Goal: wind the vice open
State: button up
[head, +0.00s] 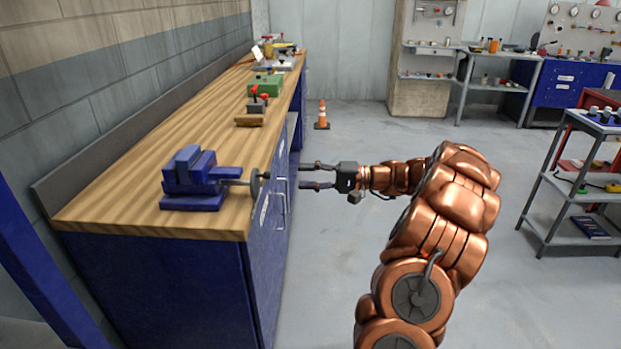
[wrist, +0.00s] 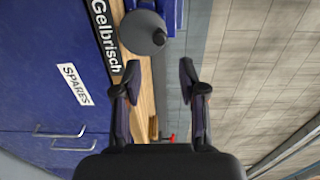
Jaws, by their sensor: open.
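The blue vice (head: 196,178) sits on the near end of the wooden bench top. Its spindle reaches right, past the bench edge, to a grey round handwheel (head: 256,187). My gripper (head: 303,176) is open and empty, in the air to the right of the handwheel with its fingers pointing left toward the bench. In the wrist view the handwheel (wrist: 143,33) lies beyond the fingertips of my gripper (wrist: 159,78), apart from them and nearer the left finger's line. Part of the vice (wrist: 172,14) shows at the top edge; its jaws are not clear there.
The wooden bench (head: 150,160) runs along the block wall. Blue cabinet fronts (head: 265,240) with handles are below. An orange cone (head: 322,116) stands on the floor; open floor lies around my arm.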

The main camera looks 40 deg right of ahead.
jog(key=w+a+m+p, duration=0.5)
jog(key=m+p, duration=0.7)
jog(key=p, duration=0.6)
jog(key=shift+w+a+m, duration=0.2)
jog(key=shift+a+m, duration=0.1)
jog(key=shift+a, duration=0.35)
dwell(0.6)
jog(key=shift+f, duration=0.15)
